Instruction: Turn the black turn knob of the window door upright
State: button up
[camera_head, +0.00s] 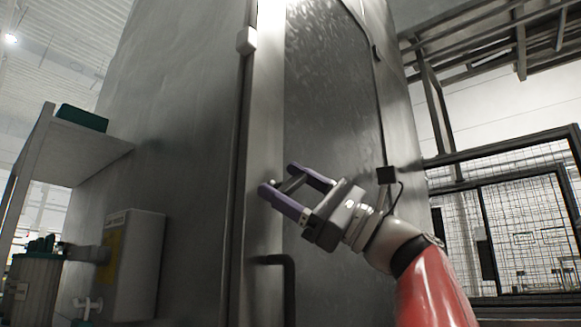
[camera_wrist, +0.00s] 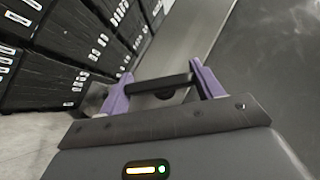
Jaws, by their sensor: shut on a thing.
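The black turn knob (camera_head: 292,184) sits on the metal window door (camera_head: 325,120), near its left edge in the head view. My gripper (camera_head: 279,179) has its two purple fingers around the knob. In the wrist view the knob (camera_wrist: 165,84) is a dark bar spanning the gap between the fingers of my gripper (camera_wrist: 160,72). The gripper is shut on it. The bar runs nearly across from finger to finger and looks slanted, not upright, in the head view. The fingers partly hide the knob's ends and its mount.
A black bent handle (camera_head: 288,290) is below the knob on the door side. A light box (camera_head: 135,262) with a label is on the machine wall at left, below a shelf (camera_head: 85,150). A mesh fence (camera_head: 520,215) stands at right. Stacked black crates (camera_wrist: 90,50) show in the wrist view.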

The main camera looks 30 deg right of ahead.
jog(key=n+g, duration=0.3)
jog(key=n, duration=0.1)
jog(key=shift+d, duration=0.1)
jog(key=shift+f+n+g, duration=0.1)
jog(key=shift+n+g, duration=0.4)
jog(key=shift+n, duration=0.1)
jog(key=shift+g, duration=0.3)
jog(key=o, duration=1)
jog(key=v, duration=0.7)
jog(key=shift+s+d, duration=0.25)
